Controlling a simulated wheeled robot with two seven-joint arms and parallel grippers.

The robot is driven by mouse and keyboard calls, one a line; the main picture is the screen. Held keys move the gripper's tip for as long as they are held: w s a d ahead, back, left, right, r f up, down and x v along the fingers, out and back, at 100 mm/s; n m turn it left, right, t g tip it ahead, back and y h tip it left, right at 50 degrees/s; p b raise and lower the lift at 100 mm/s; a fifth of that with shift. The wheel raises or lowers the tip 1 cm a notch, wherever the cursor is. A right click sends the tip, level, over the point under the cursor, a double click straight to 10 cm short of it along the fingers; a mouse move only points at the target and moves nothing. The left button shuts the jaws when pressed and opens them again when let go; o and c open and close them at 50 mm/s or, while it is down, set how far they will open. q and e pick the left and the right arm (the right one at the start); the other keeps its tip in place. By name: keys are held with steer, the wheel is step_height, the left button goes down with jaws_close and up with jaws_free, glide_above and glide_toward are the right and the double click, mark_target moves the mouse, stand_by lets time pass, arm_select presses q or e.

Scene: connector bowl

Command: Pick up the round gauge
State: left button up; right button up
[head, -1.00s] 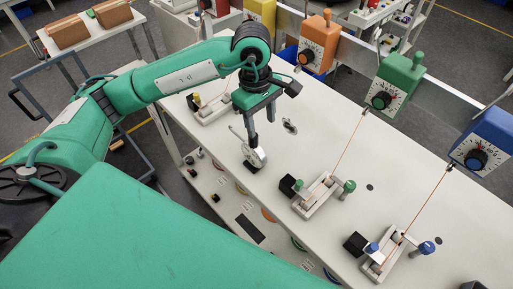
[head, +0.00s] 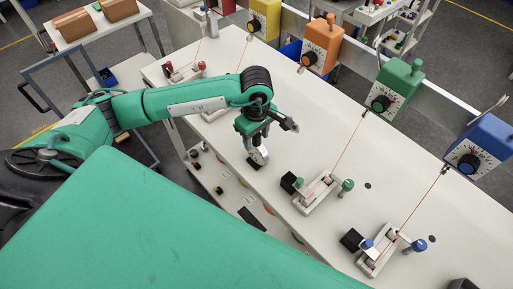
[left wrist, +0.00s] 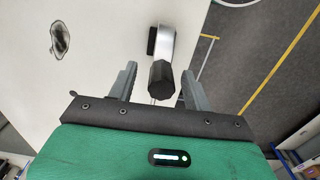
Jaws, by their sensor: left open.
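The round gauge (head: 259,157) stands on its edge near the table's near edge, with a black base and partly hidden by my gripper in the head view. In the left wrist view the gauge (left wrist: 166,40) shows nearly edge-on as a silver rim with a black knob. My left gripper (head: 254,143) is open, pointing down just above the gauge. In the left wrist view its two fingers (left wrist: 160,82) stand either side of the black knob, with gaps visible on both sides. My right gripper is not seen.
A dark oval spot (left wrist: 60,39) marks the tabletop. A lower shelf lies below the near edge.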

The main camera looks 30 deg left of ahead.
mark_target(259, 156)
arm_select(q)
step_height(259, 156, down, 3)
steer(key=shift+s+p, duration=0.15)
steer(key=shift+p, duration=0.65)
steer(key=shift+f, duration=0.35)
steer(key=shift+c, duration=0.3)
jaws_close()
steer(key=shift+r, duration=0.2)
